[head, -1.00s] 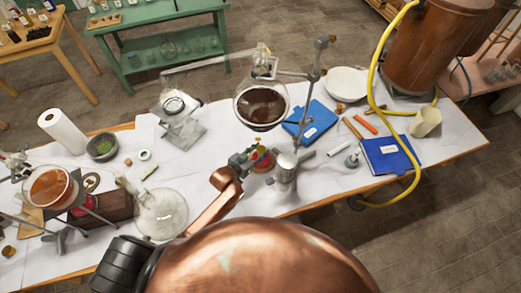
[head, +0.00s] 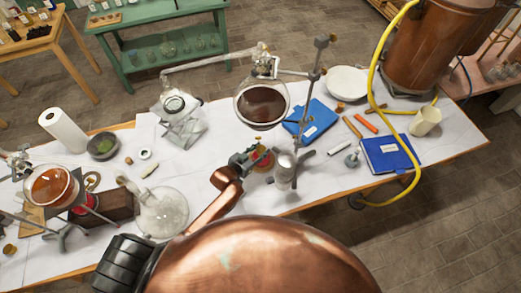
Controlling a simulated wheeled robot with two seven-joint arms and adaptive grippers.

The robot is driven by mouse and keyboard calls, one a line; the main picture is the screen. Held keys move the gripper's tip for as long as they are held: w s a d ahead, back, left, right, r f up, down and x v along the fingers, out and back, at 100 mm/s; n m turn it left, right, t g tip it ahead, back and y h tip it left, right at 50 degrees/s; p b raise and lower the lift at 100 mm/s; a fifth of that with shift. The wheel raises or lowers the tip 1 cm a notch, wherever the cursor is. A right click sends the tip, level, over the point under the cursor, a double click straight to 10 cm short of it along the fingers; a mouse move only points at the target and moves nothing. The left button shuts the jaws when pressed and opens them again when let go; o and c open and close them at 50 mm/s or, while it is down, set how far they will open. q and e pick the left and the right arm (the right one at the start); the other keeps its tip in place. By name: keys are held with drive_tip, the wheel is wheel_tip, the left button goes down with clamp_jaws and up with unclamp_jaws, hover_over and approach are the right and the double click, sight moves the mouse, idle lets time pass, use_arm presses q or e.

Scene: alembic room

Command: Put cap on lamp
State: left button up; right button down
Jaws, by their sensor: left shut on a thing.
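My left gripper (head: 247,160) reaches in over the table's near edge. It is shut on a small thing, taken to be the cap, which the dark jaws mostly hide. The lamp, a small vessel with red in it (head: 264,160), stands just beyond the fingertips, below a hanging round flask of dark liquid (head: 262,104). Jaws and lamp overlap in the picture, so I cannot tell whether they touch. My right gripper is not in view.
A silver cylinder (head: 285,168) stands close right of the lamp, by an upright metal stand (head: 316,75). A clear round flask (head: 162,212) is at the left.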

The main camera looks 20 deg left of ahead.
use_arm(q)
drive_tip(key=shift+f, duration=0.3)
idle(0.7)
drive_tip(key=o, duration=1.2)
drive_tip(key=shift+s, duration=0.1)
drive_tip(key=v, duration=1.1)
drive_tip(key=shift+s+a+r, duration=0.15)
drive_tip(key=shift+s+r, duration=0.05)
drive_tip(key=shift+s, duration=0.1)
